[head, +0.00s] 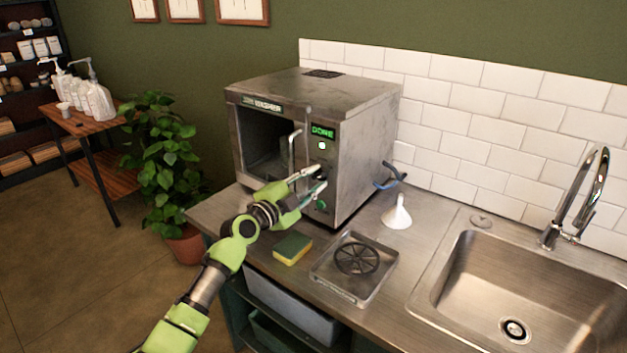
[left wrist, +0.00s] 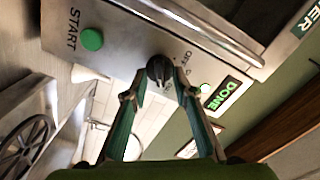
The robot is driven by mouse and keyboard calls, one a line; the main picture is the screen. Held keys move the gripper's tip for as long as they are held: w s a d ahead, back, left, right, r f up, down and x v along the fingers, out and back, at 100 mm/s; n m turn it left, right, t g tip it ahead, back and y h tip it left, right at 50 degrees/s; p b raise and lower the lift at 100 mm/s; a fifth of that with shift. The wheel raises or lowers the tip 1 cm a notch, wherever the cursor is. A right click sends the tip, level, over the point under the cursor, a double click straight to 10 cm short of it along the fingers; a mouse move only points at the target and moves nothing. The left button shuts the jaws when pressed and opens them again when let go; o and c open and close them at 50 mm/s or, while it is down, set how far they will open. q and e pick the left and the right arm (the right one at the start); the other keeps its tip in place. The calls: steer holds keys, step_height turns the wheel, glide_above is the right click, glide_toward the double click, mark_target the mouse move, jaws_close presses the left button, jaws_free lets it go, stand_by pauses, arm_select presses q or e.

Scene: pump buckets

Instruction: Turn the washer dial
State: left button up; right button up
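The washer (head: 355,140) is a worn steel box on the counter, with a green DONE display (head: 323,131) and a green START button (head: 321,204). Its dark dial (left wrist: 159,70) shows in the left wrist view, on the panel between the START button (left wrist: 92,39) and the DONE display (left wrist: 223,95). My left gripper (head: 321,175) is at the front panel. In the left wrist view its fingers (left wrist: 161,80) are apart, one on each side of the dial; I cannot tell whether they touch it. In the head view the fingers largely cover the dial. My right gripper is not in view.
A sponge (head: 292,248), a metal tray (head: 327,268) with a dark round rack (head: 357,259), and a white funnel (head: 397,215) are on the counter (head: 425,238). A sink (head: 480,265) is at the right. A potted plant (head: 165,165) stands left of the counter.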

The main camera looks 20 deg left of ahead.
arm_select(q)
jaws_close()
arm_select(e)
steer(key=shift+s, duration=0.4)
